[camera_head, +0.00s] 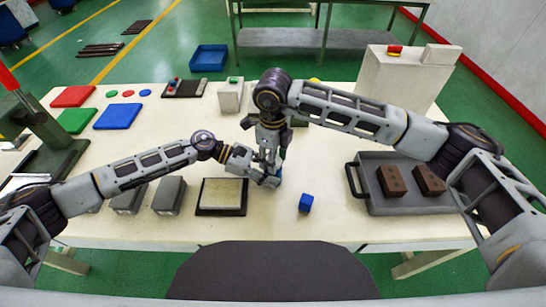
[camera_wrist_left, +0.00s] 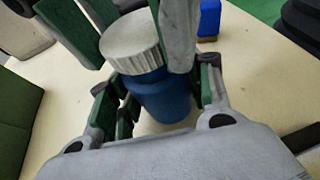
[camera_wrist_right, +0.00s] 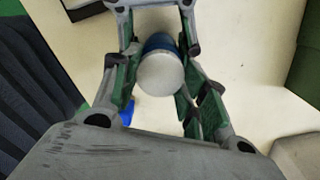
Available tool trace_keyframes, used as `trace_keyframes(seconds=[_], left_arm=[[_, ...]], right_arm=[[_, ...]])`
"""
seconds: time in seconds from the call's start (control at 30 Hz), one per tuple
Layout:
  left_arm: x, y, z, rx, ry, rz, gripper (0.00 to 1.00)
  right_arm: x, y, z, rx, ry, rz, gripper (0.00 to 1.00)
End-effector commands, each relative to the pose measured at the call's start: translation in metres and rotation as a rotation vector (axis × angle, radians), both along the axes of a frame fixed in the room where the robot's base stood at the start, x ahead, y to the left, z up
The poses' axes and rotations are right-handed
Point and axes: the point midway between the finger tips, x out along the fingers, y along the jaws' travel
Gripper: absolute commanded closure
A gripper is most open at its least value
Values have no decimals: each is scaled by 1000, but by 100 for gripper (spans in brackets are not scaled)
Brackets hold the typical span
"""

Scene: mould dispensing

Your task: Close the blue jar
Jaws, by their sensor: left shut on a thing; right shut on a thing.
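The blue jar (camera_wrist_left: 165,98) stands upright on the table, with a ribbed grey-white lid (camera_wrist_left: 132,42) on its mouth. Whether the lid is screwed down I cannot tell. My left gripper (camera_head: 268,178) is shut on the jar's body from the side. My right gripper (camera_head: 268,150) comes down from above and its fingers are shut on the lid. In the right wrist view the lid (camera_wrist_right: 160,74) shows from above between the right fingers, with a blue strip of jar (camera_wrist_right: 159,42) behind it. In the head view the grippers hide most of the jar.
A blue block (camera_head: 306,203) lies just right of the grippers. A framed beige plate (camera_head: 222,195) and grey boxes (camera_head: 168,196) stand to the left. A grey tray (camera_head: 380,208) with two brown blocks is at right. The front middle of the table is clear.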

Motion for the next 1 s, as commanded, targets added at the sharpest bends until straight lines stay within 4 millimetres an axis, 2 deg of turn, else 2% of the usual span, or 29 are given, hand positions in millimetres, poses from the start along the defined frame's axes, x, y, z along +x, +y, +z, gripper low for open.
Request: trace_keyframes(seconds=[0.83,1.0], left_arm=[[0,-1,0,-1,0,-1,100],[-1,-1,0,-1,0,-1,100]], right_arm=[[0,1,0,1,0,-685,85],[0,1,0,1,0,-723,85]])
